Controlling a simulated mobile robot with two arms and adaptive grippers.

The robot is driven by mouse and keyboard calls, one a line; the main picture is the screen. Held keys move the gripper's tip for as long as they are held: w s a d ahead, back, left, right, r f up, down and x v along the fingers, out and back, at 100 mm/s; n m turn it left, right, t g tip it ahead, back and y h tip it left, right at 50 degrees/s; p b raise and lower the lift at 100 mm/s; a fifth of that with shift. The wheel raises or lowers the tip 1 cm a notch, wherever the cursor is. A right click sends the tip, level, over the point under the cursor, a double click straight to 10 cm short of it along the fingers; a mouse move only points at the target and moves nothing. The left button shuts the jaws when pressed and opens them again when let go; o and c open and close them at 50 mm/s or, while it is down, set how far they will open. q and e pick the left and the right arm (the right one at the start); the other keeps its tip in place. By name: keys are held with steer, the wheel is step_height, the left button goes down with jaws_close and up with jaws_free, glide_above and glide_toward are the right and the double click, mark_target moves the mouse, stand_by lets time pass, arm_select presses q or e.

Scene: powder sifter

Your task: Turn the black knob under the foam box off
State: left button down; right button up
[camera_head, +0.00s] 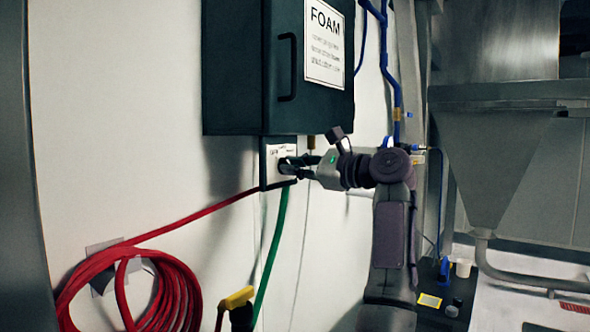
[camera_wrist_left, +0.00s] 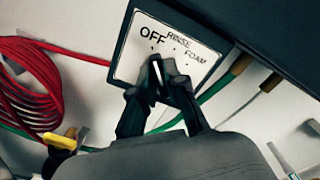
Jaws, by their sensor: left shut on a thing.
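The dark foam box (camera_head: 235,75) hangs on the wall, with a white FOAM sign on its door. Below it is a small pale plate (camera_head: 279,151), which also shows in the left wrist view (camera_wrist_left: 133,47) with the labels OFF, RINSE and FOAM. The black knob (camera_wrist_left: 156,70) sits on this plate. My left gripper (camera_head: 291,167) has its fingers around the knob and is shut on it, also seen in the left wrist view (camera_wrist_left: 166,76). The fingers partly hide the knob, so its exact pointing direction is hard to tell. My right gripper is not in view.
A red hose (camera_head: 187,228) runs from the plate to a coil on the wall at lower left. A green hose (camera_head: 271,255) hangs down near a yellow-handled tool (camera_head: 236,298). Blue pipes (camera_head: 389,75) and a metal hopper (camera_head: 495,160) stand at the right.

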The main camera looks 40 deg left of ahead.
arm_select(q)
steer(key=shift+n, duration=0.3)
steer(key=c, duration=1.2)
jaws_free()
steer(key=w+d, duration=0.1)
steer(key=d, duration=1.1)
steer(key=shift+w, duration=0.15)
